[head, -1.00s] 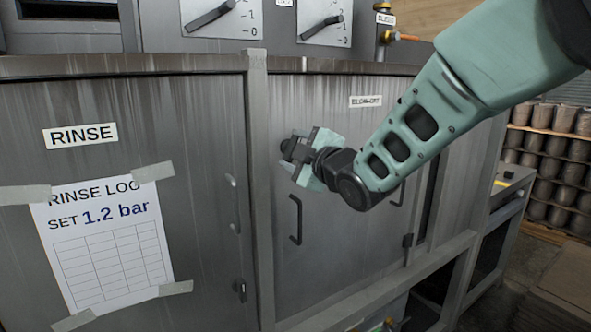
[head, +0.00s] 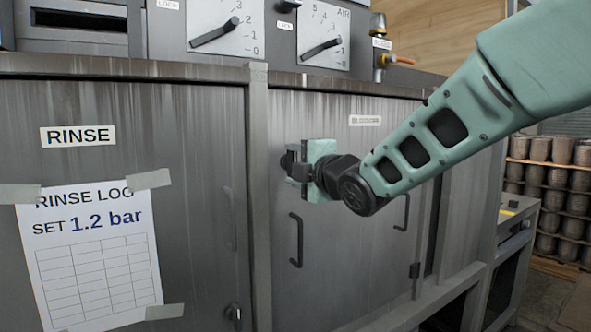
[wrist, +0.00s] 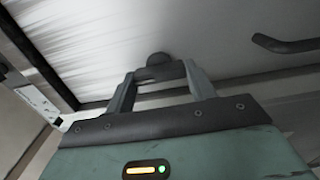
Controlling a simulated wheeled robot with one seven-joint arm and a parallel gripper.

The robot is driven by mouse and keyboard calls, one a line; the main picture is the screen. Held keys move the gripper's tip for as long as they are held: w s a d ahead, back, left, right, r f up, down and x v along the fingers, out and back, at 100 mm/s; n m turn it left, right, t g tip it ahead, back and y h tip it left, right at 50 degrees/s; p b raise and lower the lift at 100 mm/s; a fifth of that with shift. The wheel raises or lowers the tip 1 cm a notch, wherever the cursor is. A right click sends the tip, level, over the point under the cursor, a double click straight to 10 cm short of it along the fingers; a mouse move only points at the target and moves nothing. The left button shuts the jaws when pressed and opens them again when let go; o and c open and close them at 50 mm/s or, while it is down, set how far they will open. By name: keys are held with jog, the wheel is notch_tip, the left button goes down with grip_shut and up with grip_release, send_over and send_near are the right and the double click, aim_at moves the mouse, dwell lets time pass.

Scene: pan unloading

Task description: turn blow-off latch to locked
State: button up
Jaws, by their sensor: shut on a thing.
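The blow-off latch (head: 286,161) is a small dark knob with a bar on the grey door under the blow-off label (head: 365,120). It sits near the door's upper left edge. My gripper (head: 296,165) is at the latch and shut on it, and partly hides it in the head view. In the wrist view the latch's round hub (wrist: 159,59) shows just beyond the fingertips, and its dark bar lies between the two fingers of my gripper (wrist: 160,75). The bar's exact angle on the door is hard to tell.
A dark door handle (head: 297,240) stands out just below my gripper; it also shows in the wrist view (wrist: 285,44). A second handle (head: 402,212) is farther right. The rinse door (head: 195,130) is at left, with a post (head: 259,190) between. Dials sit above.

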jog(key=o, duration=0.7)
jog(key=shift+s, duration=0.1)
jog(key=b+v, duration=0.4)
jog(key=v, duration=1.3)
jog(key=shift+s+d, duration=0.1)
jog(key=shift+d, duration=0.05)
